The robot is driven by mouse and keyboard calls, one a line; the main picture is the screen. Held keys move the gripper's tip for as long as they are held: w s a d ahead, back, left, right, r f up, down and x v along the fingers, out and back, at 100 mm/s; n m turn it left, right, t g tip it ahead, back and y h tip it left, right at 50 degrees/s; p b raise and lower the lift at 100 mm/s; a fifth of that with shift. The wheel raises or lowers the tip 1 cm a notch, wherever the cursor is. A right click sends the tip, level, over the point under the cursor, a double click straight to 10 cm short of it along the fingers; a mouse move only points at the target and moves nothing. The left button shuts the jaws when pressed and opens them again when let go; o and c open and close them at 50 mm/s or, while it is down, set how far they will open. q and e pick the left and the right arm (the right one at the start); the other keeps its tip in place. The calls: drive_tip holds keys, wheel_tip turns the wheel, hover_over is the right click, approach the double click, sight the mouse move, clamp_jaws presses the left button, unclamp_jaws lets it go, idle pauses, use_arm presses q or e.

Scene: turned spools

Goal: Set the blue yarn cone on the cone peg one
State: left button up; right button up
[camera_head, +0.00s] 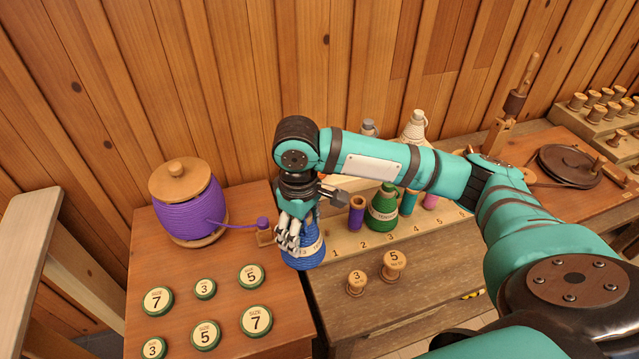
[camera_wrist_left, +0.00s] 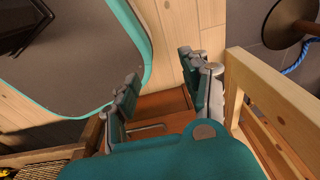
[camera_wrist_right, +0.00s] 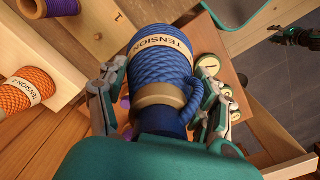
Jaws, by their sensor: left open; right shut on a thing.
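The blue yarn cone (camera_head: 306,248) has a pale label and hangs in my right gripper (camera_head: 290,222), over the gap between the left table and the numbered rack. In the right wrist view the blue cone (camera_wrist_right: 165,68) shows its "TENSION" label and tan band, with the fingers of the right gripper (camera_wrist_right: 165,105) shut on either side of its narrow end. The rack (camera_head: 345,243) carries numbers along its front. My left gripper (camera_wrist_left: 160,95) is open and empty.
A purple spool (camera_head: 357,213) and a green cone (camera_head: 383,208) stand on the rack to the right of the held cone. A lidded purple yarn jar (camera_head: 188,208) and several round number discs sit on the left table (camera_head: 230,278). Two small wooden spools stand before the rack.

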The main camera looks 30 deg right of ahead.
use_arm(q)
wheel_tip(320, 180, up, 8)
drive_tip(key=d+p, duration=0.1)
drive_tip(key=p, duration=0.6)
use_arm(e)
drive_tip(key=w+d+f+n, duration=0.4)
drive_tip(key=w+d+n, duration=0.4)
drive_tip(key=d+n, duration=0.3)
drive_tip(key=shift+m, duration=0.3)
drive_tip(key=shift+w+d+f+b, duration=0.1)
drive_tip(key=shift+d+f+b, duration=0.1)
drive_tip(key=shift+f+b, duration=1.05)
drive_tip(key=shift+w+d+f+b, duration=0.1)
drive_tip(key=shift+d+f+b, duration=0.1)
drive_tip(key=shift+f+b, duration=1.05)
use_arm(q)
drive_tip(key=f, duration=0.4)
drive_tip(key=shift+s+d+f, duration=0.15)
drive_tip(key=shift+d+f, duration=0.15)
drive_tip(key=shift+d, duration=0.05)
use_arm(e)
drive_tip(key=shift+f, duration=0.15)
drive_tip(key=shift+f, duration=0.85)
use_arm(q)
drive_tip(key=shift+a+f, duration=0.15)
drive_tip(key=shift+f, duration=0.2)
drive_tip(key=shift+r+p, duration=0.6)
drive_tip(key=shift+r, duration=0.25)
use_arm(e)
drive_tip(key=shift+s, duration=0.1)
